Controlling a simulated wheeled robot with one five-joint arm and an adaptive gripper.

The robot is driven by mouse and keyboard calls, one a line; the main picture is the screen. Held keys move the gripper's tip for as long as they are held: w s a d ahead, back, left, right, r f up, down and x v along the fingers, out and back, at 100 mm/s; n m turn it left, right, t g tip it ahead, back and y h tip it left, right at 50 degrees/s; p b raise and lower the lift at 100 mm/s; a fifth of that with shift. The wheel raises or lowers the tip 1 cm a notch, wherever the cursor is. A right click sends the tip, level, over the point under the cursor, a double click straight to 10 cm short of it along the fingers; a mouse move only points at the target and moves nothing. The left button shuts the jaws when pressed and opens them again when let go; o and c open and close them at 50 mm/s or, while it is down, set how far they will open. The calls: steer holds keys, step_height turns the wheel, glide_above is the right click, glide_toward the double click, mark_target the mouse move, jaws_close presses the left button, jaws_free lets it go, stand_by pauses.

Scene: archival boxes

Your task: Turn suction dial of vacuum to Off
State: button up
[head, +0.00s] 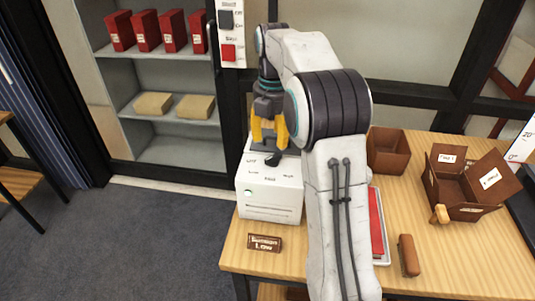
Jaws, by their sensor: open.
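The vacuum (269,197) is a white box at the left end of the wooden table, with small dark labels on its top and a slot in its front. A black dial (271,159) shows on its top; the labels around it are too small to read, so its setting cannot be told. My gripper (268,140) has yellow fingers, points down and is open above the dial. The fingertips look very near the dial; contact cannot be told.
Right of my arm are a red-topped tray (377,225), a brown brush-like object (408,255), a brown box (388,152) and a labelled open box (455,190). A shelf (170,105) with red boxes stands behind, left.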

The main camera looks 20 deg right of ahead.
mark_target(273, 160)
steer(key=shift+f+b, duration=0.45)
steer(key=shift+f, duration=2.8)
jaws_close()
